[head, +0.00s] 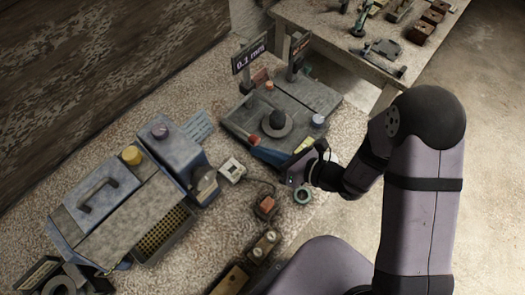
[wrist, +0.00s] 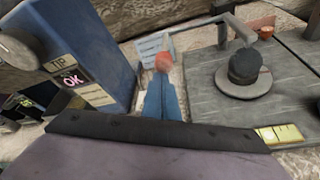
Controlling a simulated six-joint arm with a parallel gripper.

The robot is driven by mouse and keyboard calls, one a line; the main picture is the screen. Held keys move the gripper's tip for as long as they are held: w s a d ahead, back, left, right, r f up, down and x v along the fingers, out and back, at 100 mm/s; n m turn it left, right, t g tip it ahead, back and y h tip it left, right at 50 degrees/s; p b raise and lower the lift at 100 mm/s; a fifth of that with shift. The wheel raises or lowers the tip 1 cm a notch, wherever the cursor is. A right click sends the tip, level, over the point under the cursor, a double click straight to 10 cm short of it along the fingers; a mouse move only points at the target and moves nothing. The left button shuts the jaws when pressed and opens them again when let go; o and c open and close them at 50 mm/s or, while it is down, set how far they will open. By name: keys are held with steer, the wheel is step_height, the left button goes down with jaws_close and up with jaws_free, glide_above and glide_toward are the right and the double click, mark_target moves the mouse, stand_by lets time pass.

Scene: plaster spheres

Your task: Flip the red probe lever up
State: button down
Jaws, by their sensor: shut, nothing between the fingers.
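The red probe lever's round red end (head: 253,139) shows at the front left edge of the grey test plate (head: 235,118). In the wrist view the red end (wrist: 162,61) is straight ahead; the rest of the lever is hard to make out. My gripper (head: 262,151) reaches in from the right. Its blue fingers (wrist: 164,82) are together and empty, with the tips close below the red end in the wrist view. I cannot tell whether they touch it.
A dark knob on a round disc (head: 277,121) sits on the plate to the right. A small white box (head: 232,169) and a red-topped block (head: 266,205) lie in front.

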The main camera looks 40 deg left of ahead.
steer(key=a+r+p, duration=0.1)
steer(key=a+r, duration=0.3)
steer(key=r, duration=0.4)
steer(key=a+r+p, duration=0.1)
steer(key=a+r, duration=0.4)
steer(key=r, duration=0.3)
steer(key=shift+r, duration=0.15)
steer(key=shift+a, duration=0.1)
stand_by(0.4)
steer(key=s+d+f+b, duration=0.2)
steer(key=d+f, duration=0.1)
steer(key=d, duration=0.2)
step_height(320, 180, up, 10)
steer(key=w, duration=0.1)
steer(key=shift+w+a+f, duration=0.15)
steer(key=shift+w+a, duration=0.1)
stand_by(0.5)
